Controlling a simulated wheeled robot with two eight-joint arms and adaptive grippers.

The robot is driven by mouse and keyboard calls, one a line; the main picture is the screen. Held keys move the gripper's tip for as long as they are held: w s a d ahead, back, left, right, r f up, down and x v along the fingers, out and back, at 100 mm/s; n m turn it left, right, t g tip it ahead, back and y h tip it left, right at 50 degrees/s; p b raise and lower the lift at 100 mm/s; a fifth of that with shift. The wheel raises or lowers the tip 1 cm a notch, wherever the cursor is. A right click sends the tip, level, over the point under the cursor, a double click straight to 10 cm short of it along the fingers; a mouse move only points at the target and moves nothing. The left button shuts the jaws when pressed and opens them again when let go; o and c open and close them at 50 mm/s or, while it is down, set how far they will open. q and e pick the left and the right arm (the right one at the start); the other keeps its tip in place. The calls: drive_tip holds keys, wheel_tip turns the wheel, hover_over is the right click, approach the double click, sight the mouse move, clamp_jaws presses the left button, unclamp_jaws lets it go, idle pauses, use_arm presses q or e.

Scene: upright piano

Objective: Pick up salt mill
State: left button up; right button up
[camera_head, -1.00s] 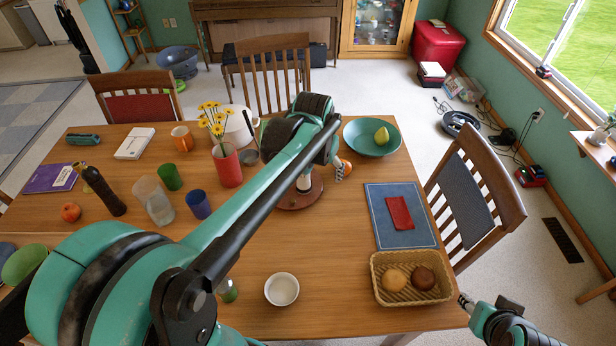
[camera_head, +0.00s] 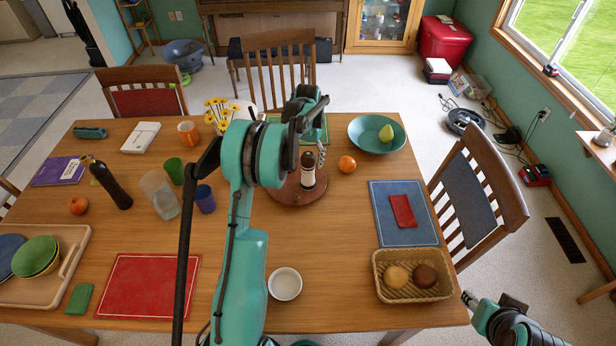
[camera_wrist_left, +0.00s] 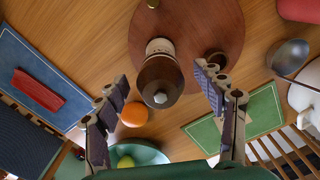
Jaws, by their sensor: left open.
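A mill with a dark brown top and a white band (camera_head: 308,172), which I take for the salt mill, stands upright on a round wooden turntable (camera_head: 285,195). In the left wrist view the mill (camera_wrist_left: 160,80) is seen from above, between the two fingers and apart from both. My left gripper (camera_head: 320,150) is open, at the mill's top; its arm hides part of the turntable. The left wrist view shows the open fingers (camera_wrist_left: 163,75) on either side of the mill. My right gripper (camera_head: 468,298) is at the lower right, past the table edge; its jaws are unclear.
A dark knob-like item (camera_wrist_left: 216,57) stands close to the mill, near one finger. An orange (camera_head: 347,164) and a teal bowl (camera_head: 360,128) with a pear lie right of it. A white bowl (camera_head: 285,284) and bread basket (camera_head: 395,298) are nearer. Yellow flowers (camera_head: 218,112) stand left.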

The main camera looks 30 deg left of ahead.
sight(308, 175)
use_arm(q)
drive_tip(key=f, duration=0.1)
drive_tip(key=f+b, duration=0.1)
drive_tip(key=f, duration=0.2)
drive_tip(key=shift+w+f, duration=0.25)
drive_tip(key=shift+f, duration=0.05)
drive_tip(key=shift+r, duration=0.1)
clamp_jaws()
